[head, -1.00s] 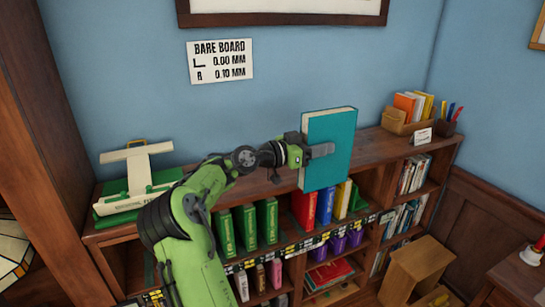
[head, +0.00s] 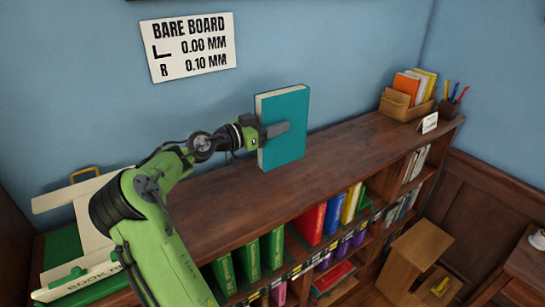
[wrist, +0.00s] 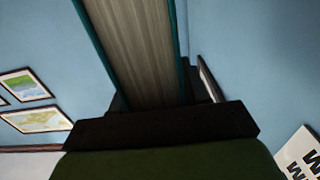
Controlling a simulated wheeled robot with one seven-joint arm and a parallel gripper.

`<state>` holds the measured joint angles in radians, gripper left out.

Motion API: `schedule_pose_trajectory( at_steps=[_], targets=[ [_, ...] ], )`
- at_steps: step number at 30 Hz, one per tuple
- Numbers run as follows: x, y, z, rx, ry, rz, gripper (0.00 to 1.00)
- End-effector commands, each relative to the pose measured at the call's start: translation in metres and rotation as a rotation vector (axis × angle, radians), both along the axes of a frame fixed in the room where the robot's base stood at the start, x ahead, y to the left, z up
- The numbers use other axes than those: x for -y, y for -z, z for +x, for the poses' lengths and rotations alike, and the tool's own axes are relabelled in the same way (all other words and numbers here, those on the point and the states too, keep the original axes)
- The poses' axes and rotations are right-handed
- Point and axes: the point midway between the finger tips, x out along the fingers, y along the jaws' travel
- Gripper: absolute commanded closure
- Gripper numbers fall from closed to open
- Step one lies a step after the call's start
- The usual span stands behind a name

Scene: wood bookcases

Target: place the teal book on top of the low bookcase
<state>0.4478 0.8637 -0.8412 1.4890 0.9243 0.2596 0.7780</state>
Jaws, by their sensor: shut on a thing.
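The teal book (head: 283,128) is upright in my gripper (head: 275,130), its cover facing the room. It shows over the wooden top of the low bookcase (head: 230,203), towards the wall. Whether its lower edge touches the top or hangs just above it I cannot tell. My gripper is shut on the book from the left, one grey finger across the cover. In the wrist view the book's pale page edges (wrist: 140,50) stand between teal covers, above the dark gripper body.
A box of books (head: 408,100), a pen cup (head: 448,106) and a small card (head: 429,123) stand at the top's right end. A white and green stand (head: 80,210) is at the left end. Bare top lies between. A wooden step stool (head: 420,250) is on the floor.

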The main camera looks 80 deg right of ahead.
Motion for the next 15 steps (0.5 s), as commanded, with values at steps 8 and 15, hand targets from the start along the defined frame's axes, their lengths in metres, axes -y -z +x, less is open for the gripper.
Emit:
schedule_pose_trajectory(
  at_steps=[8, 15],
  targets=[
    [0.0, 0.043, -0.001, -0.005, 0.0, -0.005, 1.0],
    [0.0, 0.062, -0.001, -0.002, 0.001, -0.009, 1.0]
  ],
)
